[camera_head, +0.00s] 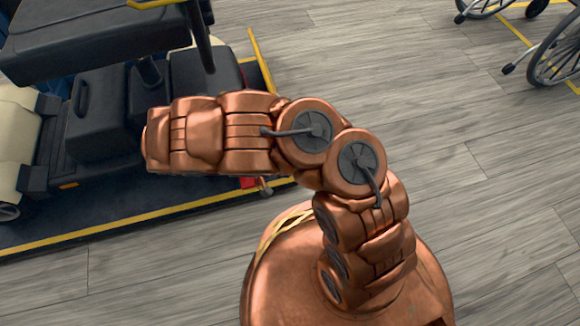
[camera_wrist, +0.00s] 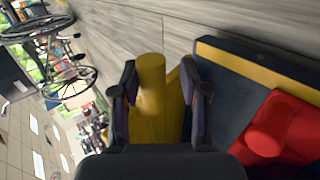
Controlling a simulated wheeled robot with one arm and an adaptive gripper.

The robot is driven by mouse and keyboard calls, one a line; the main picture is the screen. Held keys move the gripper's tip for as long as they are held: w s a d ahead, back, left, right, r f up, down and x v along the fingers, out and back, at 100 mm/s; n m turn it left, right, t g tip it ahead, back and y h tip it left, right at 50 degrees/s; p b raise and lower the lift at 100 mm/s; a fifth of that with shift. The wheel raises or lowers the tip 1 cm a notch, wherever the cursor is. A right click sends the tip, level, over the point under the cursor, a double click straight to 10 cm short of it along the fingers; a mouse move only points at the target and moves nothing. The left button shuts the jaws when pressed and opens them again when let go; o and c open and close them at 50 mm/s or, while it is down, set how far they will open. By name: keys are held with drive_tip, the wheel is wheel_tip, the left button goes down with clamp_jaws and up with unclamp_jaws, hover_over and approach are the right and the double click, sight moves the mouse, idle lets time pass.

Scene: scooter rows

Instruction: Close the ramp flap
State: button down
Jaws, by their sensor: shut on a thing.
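In the wrist view my gripper (camera_wrist: 160,80) has its two dark fingers on either side of a yellow rounded handle (camera_wrist: 151,75). It is shut on this handle, with a finger against each side. A yellow surface (camera_wrist: 158,128) lies below the handle and seems to belong to the ramp flap; the palm hides its lower part. I cannot tell the flap's angle. In the head view my arm hides the gripper and the handle.
A scooter (camera_head: 100,100) with black seat and cream body stands on a dark, yellow-edged mat (camera_head: 120,218) at left. A red block (camera_wrist: 285,125) is right of the gripper. A wheelchair (camera_head: 555,55) stands at far upper right. The grey floor at right is clear.

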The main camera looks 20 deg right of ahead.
drive_tip(key=c, duration=0.9)
unclamp_jaws()
drive_tip(key=shift+w+a+f+y, duration=0.15)
drive_tip(key=shift+a+f, duration=0.1)
drive_tip(key=shift+a, duration=0.2)
drive_tip(key=shift+w+a+f+y, duration=0.15)
drive_tip(key=shift+a+f, duration=0.05)
drive_tip(key=shift+a, duration=0.25)
drive_tip(key=shift+d+r, duration=0.1)
drive_tip(key=shift+d, duration=0.05)
drive_tip(key=shift+s+d+r, duration=0.15)
drive_tip(key=shift+s+d, duration=0.05)
drive_tip(key=shift+d, duration=0.25)
drive_tip(key=v, duration=1.2)
drive_tip(key=shift+a, duration=0.1)
